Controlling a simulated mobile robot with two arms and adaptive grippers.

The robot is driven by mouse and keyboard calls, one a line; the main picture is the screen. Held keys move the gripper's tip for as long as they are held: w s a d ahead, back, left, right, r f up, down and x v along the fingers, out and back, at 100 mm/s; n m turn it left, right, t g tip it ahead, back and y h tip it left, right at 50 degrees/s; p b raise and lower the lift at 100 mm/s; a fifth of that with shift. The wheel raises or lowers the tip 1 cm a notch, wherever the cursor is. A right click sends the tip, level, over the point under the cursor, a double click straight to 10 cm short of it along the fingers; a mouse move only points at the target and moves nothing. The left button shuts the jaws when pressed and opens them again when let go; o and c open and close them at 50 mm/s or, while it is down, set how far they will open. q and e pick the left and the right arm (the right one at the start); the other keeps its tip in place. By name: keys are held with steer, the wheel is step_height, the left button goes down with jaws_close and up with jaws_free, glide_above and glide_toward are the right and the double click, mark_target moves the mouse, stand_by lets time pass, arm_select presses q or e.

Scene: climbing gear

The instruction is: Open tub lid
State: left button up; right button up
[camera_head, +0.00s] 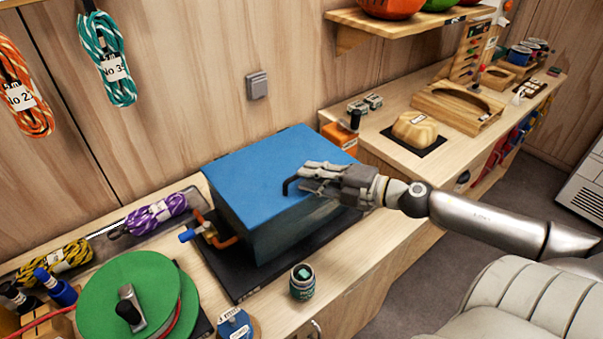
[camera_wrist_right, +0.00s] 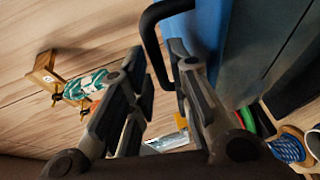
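The tub (camera_head: 262,226) is a box with a flat blue lid (camera_head: 265,165), which is closed on it. A black bent handle (camera_head: 287,187) sticks out at the lid's front right edge. My right gripper (camera_head: 308,178) is at that edge, with its fingers around or just beside the handle. In the right wrist view the gripper (camera_wrist_right: 158,90) is open. The black handle (camera_wrist_right: 150,40) reaches into the gap between its fingers there, close to the right finger. I cannot tell whether they touch. My left gripper is not in view.
The tub stands on a black mat (camera_head: 232,282) on the bench. A green reel (camera_head: 125,295), a small green jar (camera_head: 302,281) and a pipe fitting with a blue knob (camera_head: 187,236) are close by. A second bench with wooden trays (camera_head: 458,105) stands at right.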

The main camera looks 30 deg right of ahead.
steer(key=shift+x, duration=1.5)
jaws_close()
